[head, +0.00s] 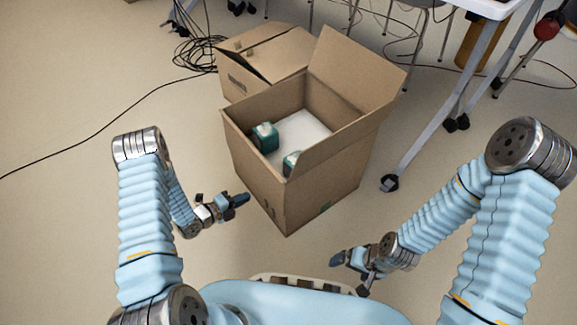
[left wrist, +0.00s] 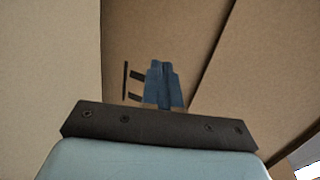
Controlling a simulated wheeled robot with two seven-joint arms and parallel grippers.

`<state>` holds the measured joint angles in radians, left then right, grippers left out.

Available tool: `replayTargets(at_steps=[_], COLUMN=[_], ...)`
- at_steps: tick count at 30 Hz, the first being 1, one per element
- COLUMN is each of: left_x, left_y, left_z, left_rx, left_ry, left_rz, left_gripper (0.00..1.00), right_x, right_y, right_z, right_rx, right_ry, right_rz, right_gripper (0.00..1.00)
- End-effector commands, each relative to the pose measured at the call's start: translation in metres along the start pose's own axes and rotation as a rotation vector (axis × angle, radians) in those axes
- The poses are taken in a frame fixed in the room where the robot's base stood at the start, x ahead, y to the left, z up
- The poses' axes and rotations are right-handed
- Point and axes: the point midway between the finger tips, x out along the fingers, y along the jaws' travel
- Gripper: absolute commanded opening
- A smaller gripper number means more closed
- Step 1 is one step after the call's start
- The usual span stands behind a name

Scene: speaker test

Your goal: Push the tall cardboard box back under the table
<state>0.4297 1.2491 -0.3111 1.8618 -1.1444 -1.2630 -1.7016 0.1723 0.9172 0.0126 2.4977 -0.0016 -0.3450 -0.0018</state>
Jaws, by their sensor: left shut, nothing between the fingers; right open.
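The tall cardboard box (head: 335,185) stands open on the floor in the middle of the head view, one flap raised at its back right. Inside are teal-and-white items (head: 265,137) and a white sheet. The table (head: 490,8) is at the upper right, and the box stands left of its near leg. My left gripper (head: 243,199) is shut and empty, low beside the box's left face. In the left wrist view its fingers (left wrist: 163,85) point at brown cardboard (left wrist: 150,35); contact cannot be told. My right gripper (head: 352,273) is open and empty, in front of the box, apart from it.
A second, lower cardboard box (head: 262,60) stands behind the tall one. A table leg with a caster (head: 390,183) is close to the tall box's right. Black cables (head: 197,52) lie on the floor at the upper left. The floor at left is mostly clear.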

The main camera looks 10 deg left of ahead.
Motion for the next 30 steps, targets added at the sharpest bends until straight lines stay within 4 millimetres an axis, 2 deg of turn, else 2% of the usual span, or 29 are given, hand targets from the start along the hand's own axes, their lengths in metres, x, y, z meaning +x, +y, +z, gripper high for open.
replayTargets(at_steps=[30], left_x=[0.079], left_y=[-0.029], left_z=[-0.001], left_rx=[0.0], left_ry=[0.003], left_rz=[-0.002], left_gripper=[0.0], right_x=[0.006], right_y=[0.002], right_z=[0.0], right_rx=[0.0], right_ry=[0.002], right_rz=[0.0], right_gripper=[1.0])
